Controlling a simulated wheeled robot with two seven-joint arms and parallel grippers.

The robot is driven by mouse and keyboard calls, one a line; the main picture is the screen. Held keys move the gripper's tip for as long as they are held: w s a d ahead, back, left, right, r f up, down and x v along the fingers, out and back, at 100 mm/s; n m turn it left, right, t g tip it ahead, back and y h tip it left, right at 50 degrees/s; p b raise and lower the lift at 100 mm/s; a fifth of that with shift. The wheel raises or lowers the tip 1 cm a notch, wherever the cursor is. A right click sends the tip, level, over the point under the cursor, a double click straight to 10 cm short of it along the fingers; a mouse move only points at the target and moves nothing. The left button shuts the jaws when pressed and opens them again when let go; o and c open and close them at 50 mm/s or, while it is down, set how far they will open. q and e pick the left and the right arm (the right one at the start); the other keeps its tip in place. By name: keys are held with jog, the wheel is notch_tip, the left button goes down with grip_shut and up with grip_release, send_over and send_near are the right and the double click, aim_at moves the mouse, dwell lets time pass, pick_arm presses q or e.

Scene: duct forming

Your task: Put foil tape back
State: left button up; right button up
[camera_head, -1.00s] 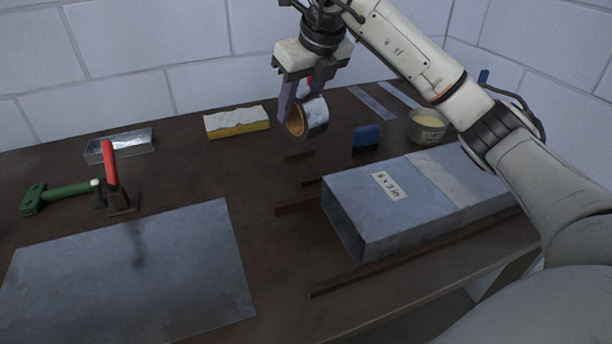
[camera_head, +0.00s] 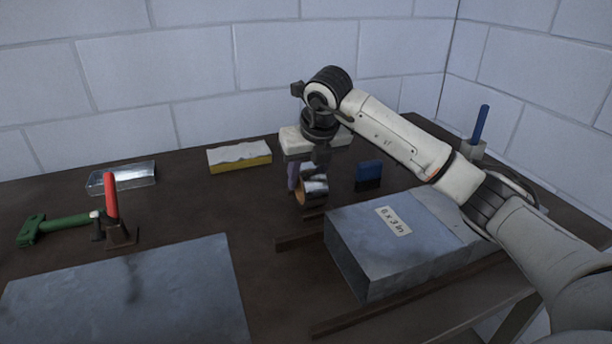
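The foil tape (camera_head: 314,191) is a silver roll with a brown cardboard core, seen in the head view behind the near left corner of the duct. My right gripper (camera_head: 298,184) points down with its fingers at the roll's left side and is shut on it. The roll is upright on its edge, low over the table; I cannot tell whether it touches the surface. My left gripper is not in view.
A grey duct (camera_head: 375,252) labelled 6 x 3 in lies between dark rails at right. A yellow and white block (camera_head: 239,157), metal tray (camera_head: 122,177), red-handled clamp (camera_head: 112,200), green tool (camera_head: 52,226) and sheet metal (camera_head: 130,300) occupy the left.

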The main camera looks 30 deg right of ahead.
jog(key=o, duration=1)
jog(key=shift+o, duration=0.2)
jog(key=shift+s+r, duration=0.1)
jog(key=shift+r, duration=0.4)
jog(key=v, duration=1.1)
jog(key=shift+s+a+r, duration=0.1)
